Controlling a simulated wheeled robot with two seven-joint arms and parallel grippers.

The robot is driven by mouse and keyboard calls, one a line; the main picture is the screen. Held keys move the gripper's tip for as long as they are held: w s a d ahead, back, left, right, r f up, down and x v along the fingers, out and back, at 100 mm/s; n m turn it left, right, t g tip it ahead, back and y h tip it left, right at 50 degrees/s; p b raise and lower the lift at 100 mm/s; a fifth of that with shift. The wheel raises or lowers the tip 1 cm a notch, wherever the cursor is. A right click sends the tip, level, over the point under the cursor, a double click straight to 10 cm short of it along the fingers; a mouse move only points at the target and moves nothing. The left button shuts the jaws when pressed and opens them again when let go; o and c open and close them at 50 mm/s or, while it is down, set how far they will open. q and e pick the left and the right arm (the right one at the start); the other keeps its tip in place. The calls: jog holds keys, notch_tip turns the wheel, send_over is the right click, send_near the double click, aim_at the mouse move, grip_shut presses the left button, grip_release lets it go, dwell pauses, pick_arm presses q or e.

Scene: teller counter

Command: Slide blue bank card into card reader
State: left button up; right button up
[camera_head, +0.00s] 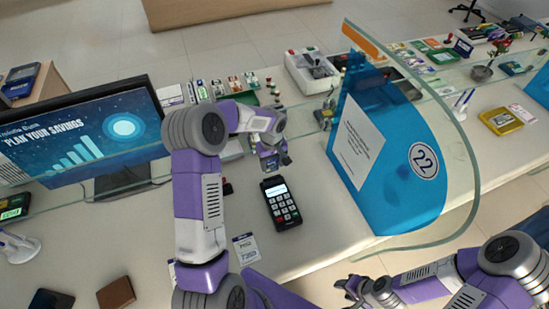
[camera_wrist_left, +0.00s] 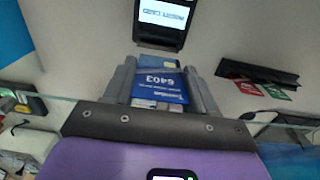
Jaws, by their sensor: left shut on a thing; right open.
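The black card reader (camera_head: 281,204) lies on the counter with its lit screen facing up. Its screen end also shows at the top of the left wrist view (camera_wrist_left: 161,18). My left gripper (camera_head: 271,163) is just beyond the reader's far end. In the left wrist view the left gripper (camera_wrist_left: 160,76) is shut on the blue bank card (camera_wrist_left: 160,88), which is marked 6403. The card's front edge is close to the reader; whether they touch I cannot tell. My right gripper (camera_head: 366,291) is open and empty at the bottom, off the counter's front edge.
A glass screen crosses the counter behind the reader. A blue panel (camera_head: 400,165) numbered 22 stands right of the reader, a monitor (camera_head: 85,140) to the left. A price card (camera_head: 246,248) lies near the reader. A black wallet-like item (camera_wrist_left: 257,72) shows in the wrist view.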

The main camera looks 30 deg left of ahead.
aim_at(272, 168)
pick_arm(q)
jog(key=shift+w+f+b, duration=0.1)
jog(key=shift+f+b, duration=0.9)
jog(key=shift+f, duration=0.95)
jog(key=shift+f+b, duration=1.4)
jog(key=shift+f, duration=0.05)
jog(key=o, duration=1.1)
jog(key=shift+r+p, duration=2.15)
jog(key=shift+r, duration=1.4)
